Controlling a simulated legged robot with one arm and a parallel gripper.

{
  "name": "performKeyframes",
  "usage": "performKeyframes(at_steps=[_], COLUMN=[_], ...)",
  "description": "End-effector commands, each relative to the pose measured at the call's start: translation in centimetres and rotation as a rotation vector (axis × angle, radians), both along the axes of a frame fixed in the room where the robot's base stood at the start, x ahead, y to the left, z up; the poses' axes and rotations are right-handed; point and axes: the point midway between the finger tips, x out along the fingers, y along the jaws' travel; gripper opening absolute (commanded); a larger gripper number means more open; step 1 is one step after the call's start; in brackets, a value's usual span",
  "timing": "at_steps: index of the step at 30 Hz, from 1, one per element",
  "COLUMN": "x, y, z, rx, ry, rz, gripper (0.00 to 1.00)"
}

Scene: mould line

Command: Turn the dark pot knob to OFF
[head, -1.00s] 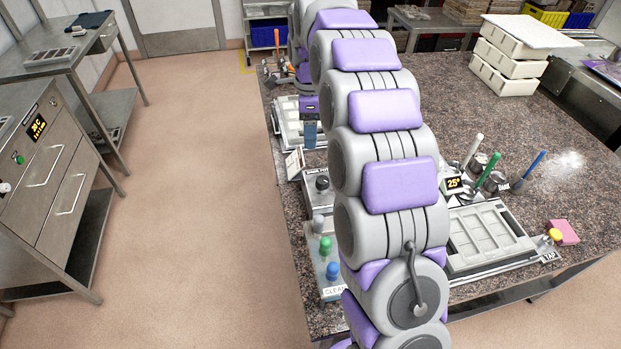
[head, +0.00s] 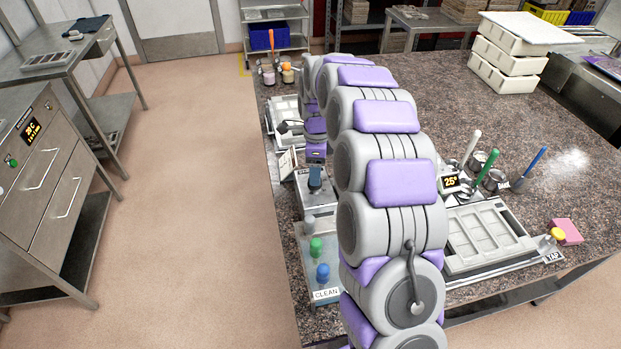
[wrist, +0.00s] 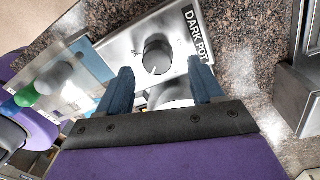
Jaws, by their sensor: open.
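The dark pot knob (wrist: 157,55) is a black round knob on a silver plate (wrist: 128,48) with a "DARK POT" label (wrist: 198,36). A light line marks its face; I cannot read an OFF mark. My gripper (wrist: 158,82) is open in the wrist view, its two blue fingers apart, one to each side just short of the knob and not visibly touching it. In the head view my gripper (head: 315,180) is over the dark pot's metal box (head: 322,200) and hides the knob.
A clear tray labelled CLEAN (head: 325,293) with grey, green and blue knobbed tools stands in front of the box. A mould tray (head: 285,110) lies behind it. A white mould (head: 490,235), ladles and a 25° display (head: 451,183) are at right.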

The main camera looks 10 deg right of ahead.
Motion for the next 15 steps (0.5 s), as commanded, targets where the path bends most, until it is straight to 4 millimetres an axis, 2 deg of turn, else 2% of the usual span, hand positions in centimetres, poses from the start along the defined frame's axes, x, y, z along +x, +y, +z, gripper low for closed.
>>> performKeyframes(at_steps=[1, 6, 11, 15], x=[-0.1, -0.3, -0.2, -0.2], y=[0.1, 1.3, 2.3, 1.8], z=[-0.9, -2.5, -3.0, -2.9], rx=[0.000, -0.013, -0.023, -0.018], ry=[0.002, 0.006, 0.004, 0.002], rz=[0.000, 0.001, 0.002, 0.001], gripper=[0.66, 0.66, 0.66, 0.66])
